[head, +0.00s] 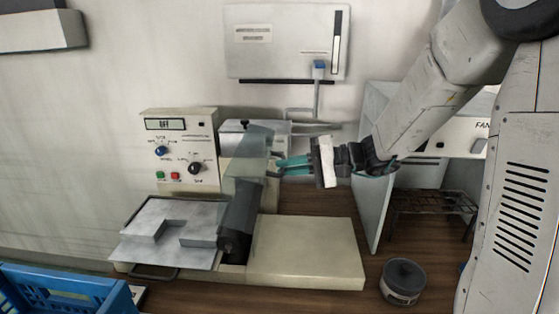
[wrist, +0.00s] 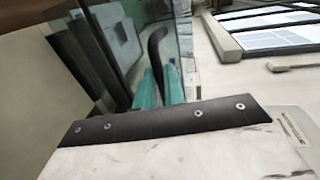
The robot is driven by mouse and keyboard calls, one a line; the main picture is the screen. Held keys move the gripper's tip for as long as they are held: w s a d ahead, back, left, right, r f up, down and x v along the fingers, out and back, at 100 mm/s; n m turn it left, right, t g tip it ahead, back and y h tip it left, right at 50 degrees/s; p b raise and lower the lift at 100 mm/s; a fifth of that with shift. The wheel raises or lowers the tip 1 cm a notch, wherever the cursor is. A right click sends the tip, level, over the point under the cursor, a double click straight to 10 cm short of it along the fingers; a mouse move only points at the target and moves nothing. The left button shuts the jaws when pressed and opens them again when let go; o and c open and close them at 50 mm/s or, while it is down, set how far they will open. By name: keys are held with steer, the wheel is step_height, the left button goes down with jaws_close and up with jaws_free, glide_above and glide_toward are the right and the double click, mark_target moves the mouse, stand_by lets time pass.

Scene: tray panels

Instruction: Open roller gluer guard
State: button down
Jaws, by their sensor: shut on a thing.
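The roller gluer has a see-through guard (head: 250,145) that stands tilted above its black roller (head: 240,218). The guard also shows as a glassy panel in the wrist view (wrist: 118,38). My gripper (head: 279,166) has teal fingers and reaches the guard from the right. In the wrist view my gripper (wrist: 160,88) is shut on a dark curved guard handle (wrist: 157,48). The fingers hide the handle's lower part. In the head view the handle is too small to make out.
A control box (head: 180,150) with an "OFF" display stands behind the gluer. Grey panels (head: 168,235) lie at its left, and a bare cream surface (head: 305,252) is at its right. A round dark pot (head: 403,280) stands at front right, near a grey cabinet wall (head: 372,180).

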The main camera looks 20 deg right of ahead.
steer(key=shift+s+d+f, duration=0.2)
steer(key=shift+d+f, duration=0.05)
steer(key=shift+f, duration=0.25)
steer(key=shift+s+d+f, duration=0.15)
steer(key=shift+d+f, duration=0.05)
steer(key=shift+f, duration=0.3)
